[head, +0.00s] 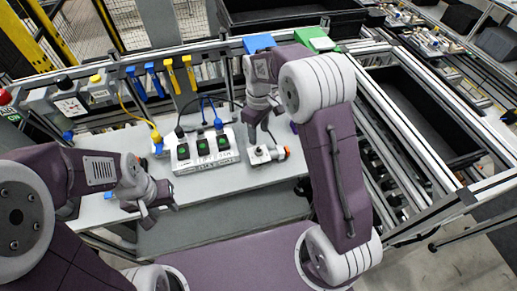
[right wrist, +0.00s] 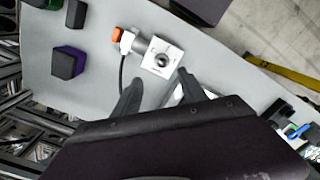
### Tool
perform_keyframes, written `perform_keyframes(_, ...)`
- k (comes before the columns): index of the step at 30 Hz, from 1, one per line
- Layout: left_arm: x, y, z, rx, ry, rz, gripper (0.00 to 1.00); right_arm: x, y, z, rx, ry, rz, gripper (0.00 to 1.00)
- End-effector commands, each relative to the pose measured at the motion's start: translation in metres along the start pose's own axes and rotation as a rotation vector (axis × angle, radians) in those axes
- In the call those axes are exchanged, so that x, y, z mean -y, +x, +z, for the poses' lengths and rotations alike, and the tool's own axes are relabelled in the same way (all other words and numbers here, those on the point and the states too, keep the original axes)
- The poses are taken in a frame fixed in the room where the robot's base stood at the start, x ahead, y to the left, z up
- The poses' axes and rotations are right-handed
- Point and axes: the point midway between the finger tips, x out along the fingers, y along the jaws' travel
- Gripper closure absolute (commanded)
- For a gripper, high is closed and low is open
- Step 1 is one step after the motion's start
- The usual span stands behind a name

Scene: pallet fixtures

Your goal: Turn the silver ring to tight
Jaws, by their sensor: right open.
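A white block (head: 261,155) with a dark round knob on top sits on the grey worktable. In the right wrist view the block (right wrist: 161,60) has a silver ring (right wrist: 139,47) at its side, between it and a white plug with an orange end (right wrist: 117,36). In the head view the ring is too small to make out clearly. My right gripper (right wrist: 157,90) is open and empty, its fingers close to the block and apart from the ring. My left gripper (head: 158,208) hangs over the left part of the table, and its finger gap is unclear.
A white panel with several green-lit switches (head: 205,150) stands left of the block. A cable runs from the plug. A black bin (head: 410,110) lies right.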

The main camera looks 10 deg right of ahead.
Motion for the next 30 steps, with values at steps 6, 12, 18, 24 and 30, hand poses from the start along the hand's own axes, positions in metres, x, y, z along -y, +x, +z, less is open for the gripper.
perform_keyframes(6, 0.000, -0.008, -0.001, 0.000, 0.000, 0.000, 0.64, 0.001, 0.039, 0.001, 0.004, 0.002, -0.003, 0.50)
perform_keyframes(12, 0.000, -0.014, -0.001, 0.000, 0.000, 0.000, 0.64, 0.000, 0.075, 0.001, 0.001, 0.002, -0.001, 0.50)
perform_keyframes(18, 0.000, -0.015, -0.001, 0.000, 0.000, 0.000, 0.64, 0.000, 0.087, 0.000, -0.001, 0.002, 0.000, 0.50)
perform_keyframes(24, 0.000, -0.014, -0.001, 0.000, 0.000, 0.000, 0.64, 0.000, 0.087, 0.000, -0.002, 0.002, 0.001, 0.56)
perform_keyframes(30, 0.000, -0.014, -0.001, 0.000, 0.000, 0.000, 0.64, 0.000, 0.087, 0.000, -0.002, 0.002, 0.000, 1.00)
